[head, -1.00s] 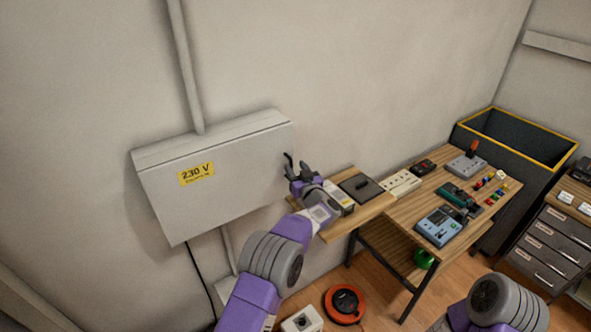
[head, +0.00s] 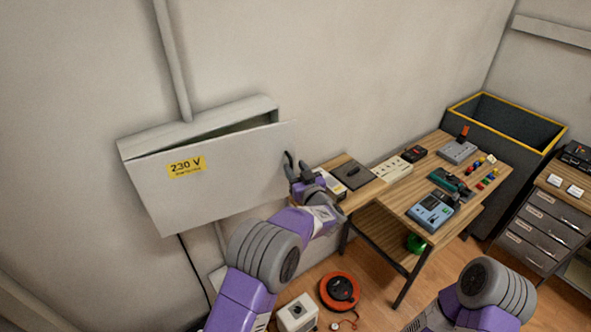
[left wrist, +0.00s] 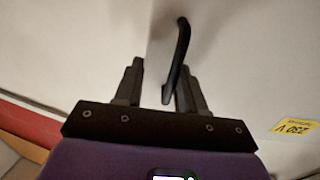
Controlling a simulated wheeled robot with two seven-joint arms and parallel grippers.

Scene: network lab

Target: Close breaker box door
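The breaker box (head: 258,106) is a pale grey wall box. Its door (head: 225,185), with a yellow 230 V label (head: 187,167), stands ajar; the gap at the top widens toward the right. The dark handle (head: 288,160) is near the door's right edge. My left gripper (head: 298,172) is at the handle. In the left wrist view, the fingers (left wrist: 160,80) are apart and the handle (left wrist: 180,52) stands between them, nearer the right finger; I cannot tell whether it touches. My right arm shows at the bottom right; its gripper is out of view.
A wooden bench (head: 400,205) with devices and a power strip (head: 390,173) stands right of the box, close to my left gripper. A red cable reel (head: 340,290) and a white box (head: 297,315) are on the floor. A dark bin (head: 505,125) stands behind the bench.

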